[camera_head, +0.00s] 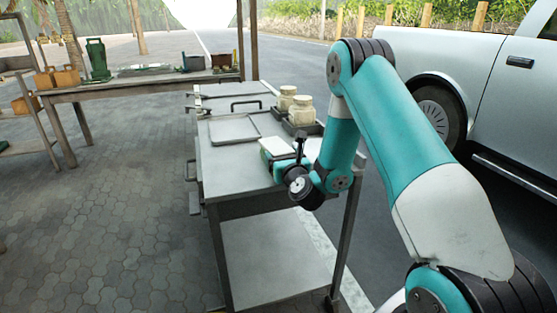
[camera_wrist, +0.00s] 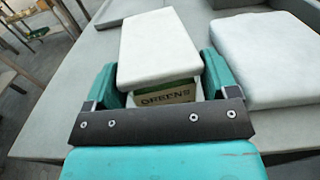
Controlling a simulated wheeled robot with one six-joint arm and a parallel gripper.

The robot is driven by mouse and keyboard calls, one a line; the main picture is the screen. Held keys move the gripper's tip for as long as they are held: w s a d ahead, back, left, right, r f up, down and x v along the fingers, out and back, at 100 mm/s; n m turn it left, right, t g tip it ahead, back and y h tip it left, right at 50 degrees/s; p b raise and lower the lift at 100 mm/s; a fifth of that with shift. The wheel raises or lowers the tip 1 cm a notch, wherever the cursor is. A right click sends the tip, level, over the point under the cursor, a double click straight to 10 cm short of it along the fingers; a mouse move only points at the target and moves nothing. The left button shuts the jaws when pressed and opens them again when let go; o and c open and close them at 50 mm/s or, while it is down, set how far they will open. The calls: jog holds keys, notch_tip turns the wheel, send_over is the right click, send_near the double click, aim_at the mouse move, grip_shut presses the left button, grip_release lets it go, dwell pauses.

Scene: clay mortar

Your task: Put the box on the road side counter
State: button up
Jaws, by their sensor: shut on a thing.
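The box (camera_wrist: 158,48) has a white lid and a front label that reads roughly "GREENS". My gripper (camera_wrist: 160,80) is shut on it, one teal finger on each side. In the head view the box (camera_head: 277,147) shows as a small pale block at the end of my arm, over the front right of a grey metal counter (camera_head: 228,161). This counter stands beside the road. I cannot tell whether the box touches the counter top. The box's underside is hidden.
A second white-lidded box (camera_wrist: 265,58) lies right of the held one. Two pale jars (camera_head: 301,110) stand in a dark tray behind my gripper. An empty shallow tray (camera_head: 233,130) lies on the counter. A wooden table (camera_head: 150,84) stands back left; a white truck (camera_head: 500,90) is right.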

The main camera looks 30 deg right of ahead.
jog(key=shift+r, duration=0.1)
notch_tip(320, 180, up, 20)
jog(key=p, duration=1.8)
jog(key=shift+a, duration=0.15)
